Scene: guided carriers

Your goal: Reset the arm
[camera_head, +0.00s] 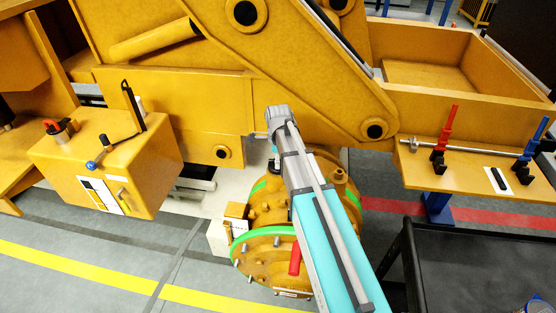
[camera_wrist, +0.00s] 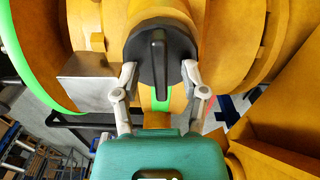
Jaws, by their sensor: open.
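My arm (camera_head: 325,225), teal and grey, reaches up from the lower right in the head view, in front of a round yellow housing (camera_head: 265,258). A black round knob (camera_wrist: 158,58) with a raised bar, on a yellow cylinder, lies between and just beyond the fingertips. I cannot tell whether the fingers touch it.
The yellow machine frame (camera_head: 200,95) rises close behind my arm. A yellow box (camera_head: 110,150) with a red switch (camera_head: 52,127) stands left. A yellow shelf (camera_head: 470,183) with red and blue levers and a black cart (camera_head: 480,250) stand right. Floor is clear at front left.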

